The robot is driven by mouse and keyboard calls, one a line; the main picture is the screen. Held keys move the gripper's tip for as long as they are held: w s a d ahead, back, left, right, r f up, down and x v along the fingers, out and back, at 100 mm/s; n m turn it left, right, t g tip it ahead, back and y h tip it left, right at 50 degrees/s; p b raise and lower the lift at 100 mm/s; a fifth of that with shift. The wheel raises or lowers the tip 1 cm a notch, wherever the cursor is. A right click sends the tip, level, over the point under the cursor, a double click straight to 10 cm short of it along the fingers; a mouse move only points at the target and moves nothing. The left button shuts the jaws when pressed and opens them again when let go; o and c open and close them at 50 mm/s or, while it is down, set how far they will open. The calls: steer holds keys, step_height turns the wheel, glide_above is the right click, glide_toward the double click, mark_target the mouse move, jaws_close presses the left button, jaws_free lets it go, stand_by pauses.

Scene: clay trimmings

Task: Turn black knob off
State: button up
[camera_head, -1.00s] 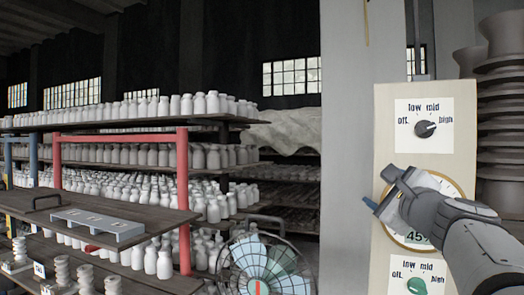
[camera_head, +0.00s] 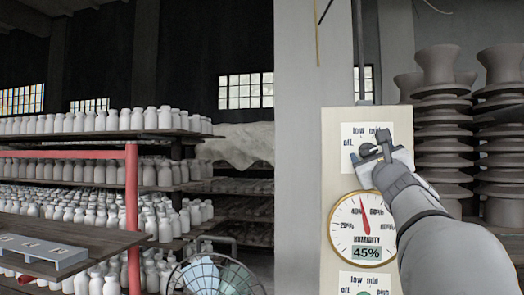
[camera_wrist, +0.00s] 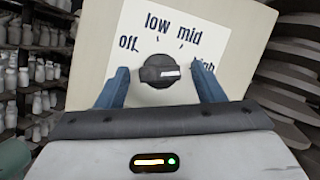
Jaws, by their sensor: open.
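The black knob (camera_wrist: 160,71) sits on a white label (camera_wrist: 205,50) marked off, low, mid and high. Its white pointer mark faces right, toward "high". My gripper (camera_wrist: 161,84) is open, with one blue finger on the left of the knob and one on the right. Gaps show between the fingers and the knob in the wrist view. In the head view my gripper (camera_head: 374,147) is in front of the upper label and covers part of it. The knob is largely hidden there.
The cream panel (camera_head: 332,180) also holds a round humidity gauge (camera_head: 347,236) reading 45%, below the knob. Another low/mid label (camera_head: 365,279) is lower still. Stacked grey pots (camera_head: 443,130) stand at the right, a fan (camera_head: 205,275) at lower left, and bottle shelves (camera_head: 90,135) behind.

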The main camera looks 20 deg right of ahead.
steer(key=shift+w, duration=0.1)
steer(key=shift+c, duration=0.5)
steer(key=c, duration=0.9)
